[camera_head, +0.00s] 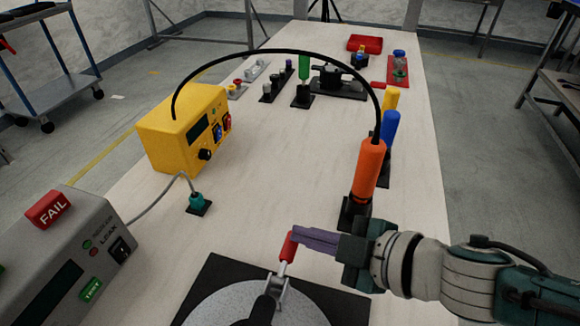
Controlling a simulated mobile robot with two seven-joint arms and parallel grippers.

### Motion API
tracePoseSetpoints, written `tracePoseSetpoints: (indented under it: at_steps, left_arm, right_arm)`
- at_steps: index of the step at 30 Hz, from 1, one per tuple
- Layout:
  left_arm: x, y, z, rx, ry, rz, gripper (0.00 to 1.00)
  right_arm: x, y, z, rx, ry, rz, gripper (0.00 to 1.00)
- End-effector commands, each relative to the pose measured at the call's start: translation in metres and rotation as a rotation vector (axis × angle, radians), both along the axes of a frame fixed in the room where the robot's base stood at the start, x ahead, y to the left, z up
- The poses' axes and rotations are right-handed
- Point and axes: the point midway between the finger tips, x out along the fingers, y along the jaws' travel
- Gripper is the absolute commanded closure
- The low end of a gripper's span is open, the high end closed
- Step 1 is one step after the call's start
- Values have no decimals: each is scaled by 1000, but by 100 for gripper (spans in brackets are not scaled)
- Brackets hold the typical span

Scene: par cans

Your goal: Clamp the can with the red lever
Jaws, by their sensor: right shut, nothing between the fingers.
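The red lever (288,247) is the red-gripped handle of a metal toggle clamp (277,287) at the bottom centre. The clamp stands by a round grey disc (215,308) on a black plate (334,300). My right gripper (297,236) comes in from the right with its fingers closed together. Its fingertips are at the top of the red handle, touching it or very close; I cannot tell which. The handle stands tilted upward. I cannot make out a can; the lower part of the clamp is cut off by the frame. My left gripper is not in view.
A grey leak tester (62,262) with a red FAIL sign stands at the left. A yellow box (183,130) has a black cable arching to an orange tool (367,170) just behind my right gripper. A teal connector (197,202) sits mid-table.

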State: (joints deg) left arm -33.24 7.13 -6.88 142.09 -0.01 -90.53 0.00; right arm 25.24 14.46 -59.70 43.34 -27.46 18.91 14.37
Motion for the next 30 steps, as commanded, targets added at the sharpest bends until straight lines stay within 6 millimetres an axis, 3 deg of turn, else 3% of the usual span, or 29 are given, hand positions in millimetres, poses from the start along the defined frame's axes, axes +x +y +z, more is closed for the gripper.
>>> tracePoseSetpoints:
  at_steps: [7, 14, 24, 30]
  left_arm:
    - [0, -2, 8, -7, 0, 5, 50]
    - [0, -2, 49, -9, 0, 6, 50]
    - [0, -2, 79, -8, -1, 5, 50]
    - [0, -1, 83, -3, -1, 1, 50]
  right_arm:
    - [0, -2, 7, -2, 1, -2, 100]
    - [-2, -10, 47, -2, 1, -6, 100]
    - [-21, -68, 86, -3, 0, -5, 100]
    - [-26, -84, 97, 0, 1, -5, 100]
